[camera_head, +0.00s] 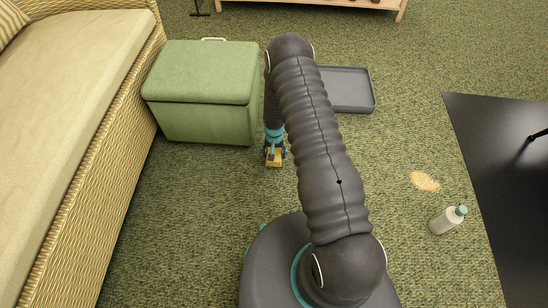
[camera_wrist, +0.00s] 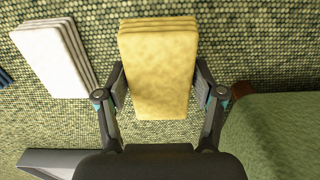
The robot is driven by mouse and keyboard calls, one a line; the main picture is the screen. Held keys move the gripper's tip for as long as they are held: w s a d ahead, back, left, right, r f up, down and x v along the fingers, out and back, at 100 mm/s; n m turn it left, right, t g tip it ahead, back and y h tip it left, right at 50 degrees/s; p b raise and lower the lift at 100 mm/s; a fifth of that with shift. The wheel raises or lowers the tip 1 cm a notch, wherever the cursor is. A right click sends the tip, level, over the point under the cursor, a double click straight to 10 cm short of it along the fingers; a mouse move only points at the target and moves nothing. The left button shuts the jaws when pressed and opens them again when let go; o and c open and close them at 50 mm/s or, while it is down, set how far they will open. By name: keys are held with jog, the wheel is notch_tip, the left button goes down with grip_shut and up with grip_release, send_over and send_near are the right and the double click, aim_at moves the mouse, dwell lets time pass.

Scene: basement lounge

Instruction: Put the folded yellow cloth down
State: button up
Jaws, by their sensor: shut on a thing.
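The folded yellow cloth (camera_wrist: 157,52) is a thick, layered block between the two fingers of my gripper (camera_wrist: 160,87) in the wrist view. The fingers press on its left and right sides. In the head view, my gripper (camera_head: 274,151) points down in front of the green storage ottoman, with the yellow cloth (camera_head: 273,161) at its tip. My arm hides part of the view around it. I cannot tell whether the cloth touches the green carpet below.
A folded white cloth (camera_wrist: 52,62) lies left of the yellow one. The green ottoman (camera_head: 200,118) stands close by, beside a wicker sofa (camera_head: 95,170). A grey tray (camera_head: 350,105) lies behind my arm. A bottle (camera_head: 446,221), a pale-orange patch (camera_head: 425,181) and a black mat (camera_head: 505,190) are right.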

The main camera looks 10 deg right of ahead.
jog(key=shift+f, duration=1.8)
jog(key=shift+f+b, duration=0.1)
jog(key=shift+b, duration=0.25)
jog(key=shift+f, duration=0.25)
jog(key=o, duration=1)
jog(key=shift+r, duration=0.1)
jog(key=shift+r, duration=0.15)
